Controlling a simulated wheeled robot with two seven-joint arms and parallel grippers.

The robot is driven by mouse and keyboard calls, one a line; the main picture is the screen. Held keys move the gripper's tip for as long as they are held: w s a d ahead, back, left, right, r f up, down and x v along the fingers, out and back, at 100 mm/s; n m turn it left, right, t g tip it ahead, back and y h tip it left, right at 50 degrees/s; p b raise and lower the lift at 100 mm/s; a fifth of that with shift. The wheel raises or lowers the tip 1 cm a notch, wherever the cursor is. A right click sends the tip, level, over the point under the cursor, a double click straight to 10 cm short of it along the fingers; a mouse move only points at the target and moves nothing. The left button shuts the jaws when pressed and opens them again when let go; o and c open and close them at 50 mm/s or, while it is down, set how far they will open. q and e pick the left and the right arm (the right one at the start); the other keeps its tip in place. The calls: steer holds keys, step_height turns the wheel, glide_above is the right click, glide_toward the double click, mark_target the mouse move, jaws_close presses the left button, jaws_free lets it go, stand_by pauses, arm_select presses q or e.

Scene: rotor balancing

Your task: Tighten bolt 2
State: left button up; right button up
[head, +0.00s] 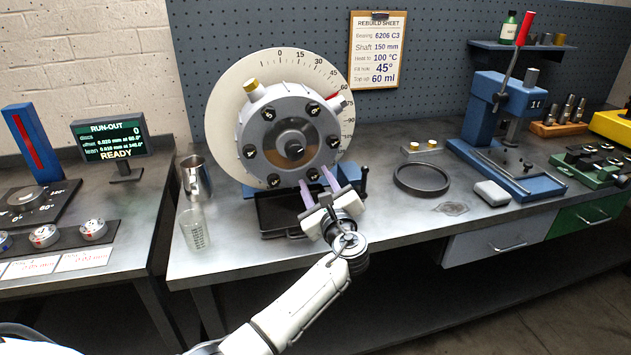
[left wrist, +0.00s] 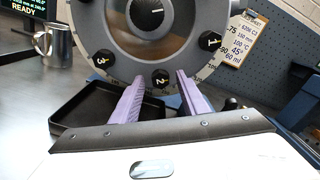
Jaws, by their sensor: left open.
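The grey round rotor housing (head: 262,133) stands upright in front of a white degree dial, with several black numbered bolts around its face. Bolt 2 (left wrist: 161,78) is at the bottom of the face in the left wrist view, and it shows at the lower right in the head view (head: 312,174). My left gripper (head: 316,180) is open, its purple fingers pointing up at the housing. In the left wrist view the fingertips (left wrist: 160,80) lie on either side of bolt 2, with gaps showing. Bolt 3 (left wrist: 101,58) and bolt 1 (left wrist: 210,41) flank it. My right gripper is out of view.
A black tray (head: 276,212) lies below the housing. A metal jug (head: 195,178) and a clear measuring cup (head: 194,230) stand to the left. A run-out screen (head: 108,139) reads READY.

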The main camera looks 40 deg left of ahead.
arm_select(q)
steer(key=v, duration=0.9)
steer(key=shift+s+d+b, duration=0.15)
steer(key=shift+s+b, duration=0.05)
steer(key=shift+b, duration=0.2)
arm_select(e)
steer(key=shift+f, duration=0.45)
